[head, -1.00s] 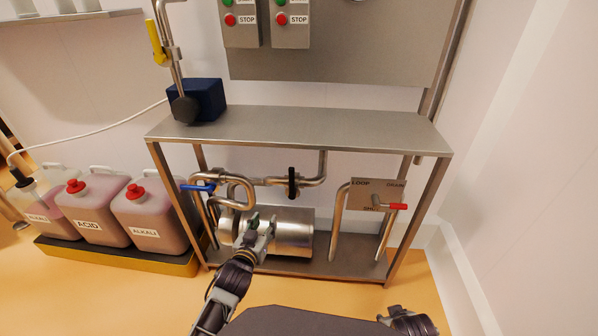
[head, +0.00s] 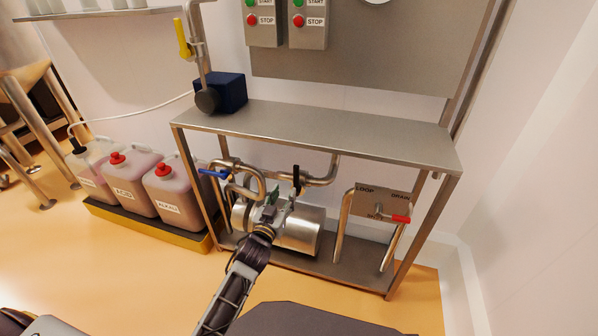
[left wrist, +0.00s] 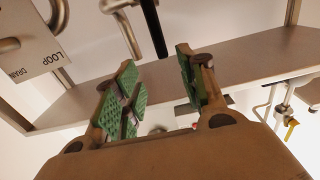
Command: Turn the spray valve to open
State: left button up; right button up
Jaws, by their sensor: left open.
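No label marks a spray valve, so I cannot tell which valve it is. A black upright handle (head: 296,180) sits on the pipe under the steel bench; it also shows in the left wrist view (left wrist: 153,28). A blue lever (head: 214,173) is left of it, a red lever (head: 400,219) is on the LOOP/DRAIN plate at right, and a yellow lever (head: 183,38) is on the pipe above. My left gripper (head: 279,196) is open and empty, just below the black handle in the head view. Its green pads (left wrist: 155,82) are apart. My right gripper is out of view.
The steel bench top (head: 330,135) and its legs frame the space around my left arm. A steel cylinder (head: 303,232) lies behind the gripper. A dark blue motor box (head: 225,92) stands on the bench. Red-capped jugs (head: 125,190) stand left.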

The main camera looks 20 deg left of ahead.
pick_arm(q)
jog(key=shift+w, duration=0.2)
dwell(0.4)
jog(key=b, duration=0.1)
send_near(296, 173)
jog(key=w, duration=0.3)
jog(key=shift+w+b, duration=0.55)
jog(key=shift+w, duration=2.3)
jog(key=shift+w+b, duration=0.45)
jog(key=shift+w, duration=0.7)
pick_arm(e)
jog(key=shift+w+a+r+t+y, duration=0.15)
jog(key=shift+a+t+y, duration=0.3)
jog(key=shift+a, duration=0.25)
pick_arm(q)
grip_shut()
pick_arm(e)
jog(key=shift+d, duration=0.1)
